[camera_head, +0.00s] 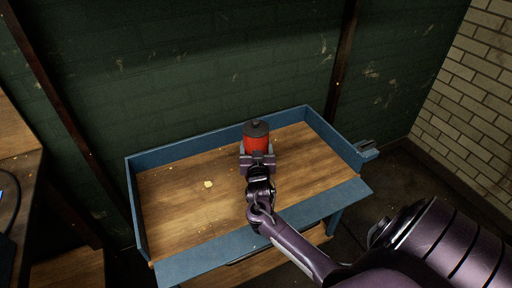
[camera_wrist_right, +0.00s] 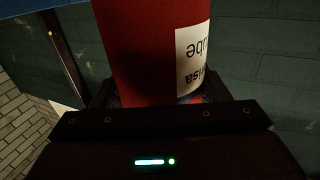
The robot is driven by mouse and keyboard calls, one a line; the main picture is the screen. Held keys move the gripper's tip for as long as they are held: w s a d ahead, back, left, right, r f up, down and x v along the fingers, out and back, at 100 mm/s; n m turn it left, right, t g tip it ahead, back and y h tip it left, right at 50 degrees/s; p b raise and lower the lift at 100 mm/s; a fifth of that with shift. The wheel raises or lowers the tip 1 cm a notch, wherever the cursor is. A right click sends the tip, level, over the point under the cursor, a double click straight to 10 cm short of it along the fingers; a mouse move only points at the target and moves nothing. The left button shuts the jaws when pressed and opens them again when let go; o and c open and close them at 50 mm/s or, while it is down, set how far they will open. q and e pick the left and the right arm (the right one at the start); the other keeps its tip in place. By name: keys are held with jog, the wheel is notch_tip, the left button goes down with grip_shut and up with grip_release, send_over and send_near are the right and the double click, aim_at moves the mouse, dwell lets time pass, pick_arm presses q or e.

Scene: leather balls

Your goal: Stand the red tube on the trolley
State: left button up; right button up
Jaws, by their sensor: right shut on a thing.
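The red tube (camera_head: 257,142) has a dark cap and shows near the back edge of the trolley in the head view. It looks upright there. My right gripper (camera_head: 257,160) is shut on it from the front. In the right wrist view the red tube (camera_wrist_right: 145,50), with a white label, stands between the fingers of my right gripper (camera_wrist_right: 160,98). The trolley (camera_head: 180,205) has a wooden top and a blue rim. I cannot tell whether the tube's base touches the wood, as the gripper hides it. My left gripper is not in view.
The trolley top is clear around the tube except for a small pale patch (camera_head: 208,184) on the wood. A green brick wall (camera_head: 200,80) stands behind the trolley. A pale brick wall (camera_head: 475,95) is at the right. A wooden surface (camera_head: 18,130) is at the far left.

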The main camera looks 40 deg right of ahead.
jog(key=shift+f, duration=0.1)
jog(key=o, duration=1.7)
jog(key=shift+r, duration=0.2)
jog(key=v, duration=1.2)
jog(key=shift+f, duration=0.1)
